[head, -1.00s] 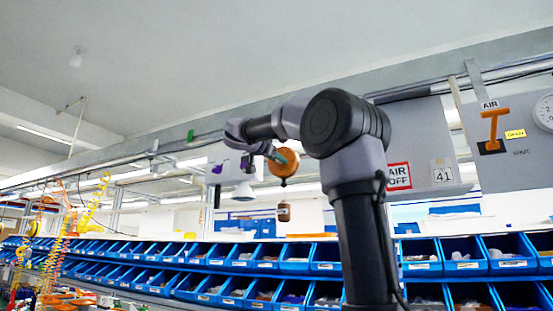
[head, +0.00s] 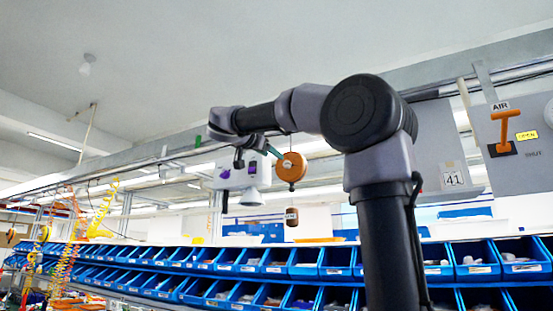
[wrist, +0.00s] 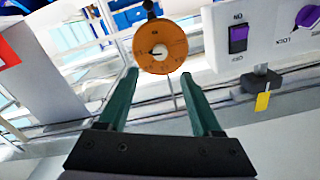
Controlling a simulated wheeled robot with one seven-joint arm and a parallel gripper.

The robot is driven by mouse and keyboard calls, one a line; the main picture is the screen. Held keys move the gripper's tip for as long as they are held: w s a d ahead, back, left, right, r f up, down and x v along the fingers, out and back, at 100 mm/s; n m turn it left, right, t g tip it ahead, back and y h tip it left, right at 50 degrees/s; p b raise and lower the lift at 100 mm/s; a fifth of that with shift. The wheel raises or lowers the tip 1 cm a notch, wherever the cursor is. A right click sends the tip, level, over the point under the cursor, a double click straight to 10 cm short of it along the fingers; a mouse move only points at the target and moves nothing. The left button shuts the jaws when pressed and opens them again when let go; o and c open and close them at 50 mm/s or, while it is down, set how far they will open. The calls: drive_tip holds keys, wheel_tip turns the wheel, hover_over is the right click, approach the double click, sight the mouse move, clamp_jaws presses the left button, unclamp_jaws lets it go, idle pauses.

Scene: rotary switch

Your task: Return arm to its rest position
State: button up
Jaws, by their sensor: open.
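My arm rises at the right of centre in the head view and bends left at a dark round joint. My gripper (head: 277,153) is at its far left end, small and partly hidden by the arm. In the wrist view my gripper (wrist: 159,74) is open, with two green fingers apart and nothing between them. A white box with purple controls (head: 240,174) hangs behind it. The wrist view shows its purple rocker switch (wrist: 238,39) and purple knob (wrist: 309,16), cut by the frame edge.
An orange round dial (wrist: 160,45) hangs beyond the fingertips, also in the head view (head: 291,168). Blue bins (head: 335,262) line the bottom. An orange AIR handle (head: 504,130) is on a grey panel at right.

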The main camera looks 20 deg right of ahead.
drive_tip(key=shift+s+a, duration=0.3)
idle(0.4)
drive_tip(key=s+a+f+n+g+y, duration=0.1)
drive_tip(key=s+f+y, duration=0.4)
drive_tip(key=f, duration=0.9)
drive_tip(key=s+a+f+n+g+y, duration=0.1)
drive_tip(key=s+a+f+n+y, duration=0.2)
drive_tip(key=f, duration=1.2)
drive_tip(key=s+a+f+n+g+y, duration=0.1)
drive_tip(key=s+f+n+y, duration=0.5)
drive_tip(key=s+f, duration=0.6)
wheel_tip(320, 180, down, 2)
drive_tip(key=shift+s+a+f+g+y, duration=0.15)
drive_tip(key=shift+a+g+y, duration=0.25)
drive_tip(key=shift+a+y, duration=0.5)
drive_tip(key=shift+d, duration=0.2)
